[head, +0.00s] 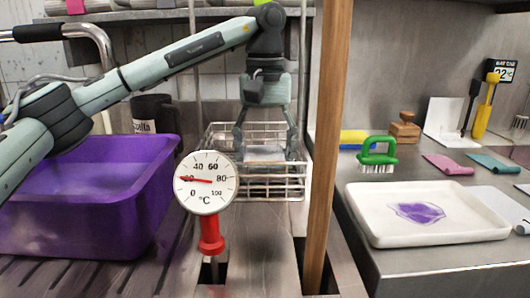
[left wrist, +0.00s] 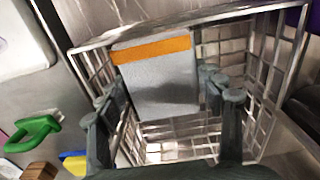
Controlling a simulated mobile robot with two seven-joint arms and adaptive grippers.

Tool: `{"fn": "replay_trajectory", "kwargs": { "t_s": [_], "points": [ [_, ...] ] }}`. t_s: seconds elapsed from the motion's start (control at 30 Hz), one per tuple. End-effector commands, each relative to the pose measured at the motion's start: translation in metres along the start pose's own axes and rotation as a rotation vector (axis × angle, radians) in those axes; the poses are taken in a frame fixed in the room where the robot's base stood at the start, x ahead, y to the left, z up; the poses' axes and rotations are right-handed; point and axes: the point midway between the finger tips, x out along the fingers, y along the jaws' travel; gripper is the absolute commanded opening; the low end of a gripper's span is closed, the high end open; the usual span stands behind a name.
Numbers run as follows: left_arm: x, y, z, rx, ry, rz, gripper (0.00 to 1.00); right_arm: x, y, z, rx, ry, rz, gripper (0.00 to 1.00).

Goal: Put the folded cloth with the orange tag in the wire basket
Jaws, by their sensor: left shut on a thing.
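The folded cloth (left wrist: 155,85) is light grey with an orange tag (left wrist: 152,50) across one end in the left wrist view. My left gripper (head: 265,152) is shut on it, one finger at each side. In the head view the cloth (head: 264,154) shows as a pale patch between the fingers. The wire basket (head: 275,186) stands under the gripper, and the fingers and cloth are within its rim outline. In the left wrist view the basket (left wrist: 275,62) surrounds the cloth. I cannot tell whether the cloth touches the basket's floor. My right gripper is out of view.
A purple tub (head: 85,215) stands left of the basket. A dial thermometer (head: 207,182) with a red handle stands in front. A wooden post (head: 328,140) rises just right of the basket. Further right are a white tray (head: 385,232) and a green brush (head: 378,152).

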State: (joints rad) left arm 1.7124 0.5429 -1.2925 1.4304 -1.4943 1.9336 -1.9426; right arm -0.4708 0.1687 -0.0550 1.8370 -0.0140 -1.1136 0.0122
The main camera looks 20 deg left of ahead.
Motion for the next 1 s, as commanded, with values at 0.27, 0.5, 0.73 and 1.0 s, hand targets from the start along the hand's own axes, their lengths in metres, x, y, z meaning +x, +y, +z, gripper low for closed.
{"fn": "replay_trajectory", "kwargs": {
  "t_s": [0.27, 0.5, 0.73, 1.0],
  "points": [
    [0.003, 0.000, 0.000, 0.000, 0.001, 0.000, 0.74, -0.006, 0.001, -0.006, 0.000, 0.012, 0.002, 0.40],
    [0.003, 0.000, 0.000, 0.000, 0.000, 0.001, 0.75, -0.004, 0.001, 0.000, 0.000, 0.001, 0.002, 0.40],
    [-0.011, 0.000, 0.000, -0.001, 0.001, 0.002, 0.75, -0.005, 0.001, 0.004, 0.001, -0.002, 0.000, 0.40],
    [-0.070, 0.001, -0.001, -0.002, 0.004, 0.002, 0.75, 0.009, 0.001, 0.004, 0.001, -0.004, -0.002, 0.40]
  ]
}}
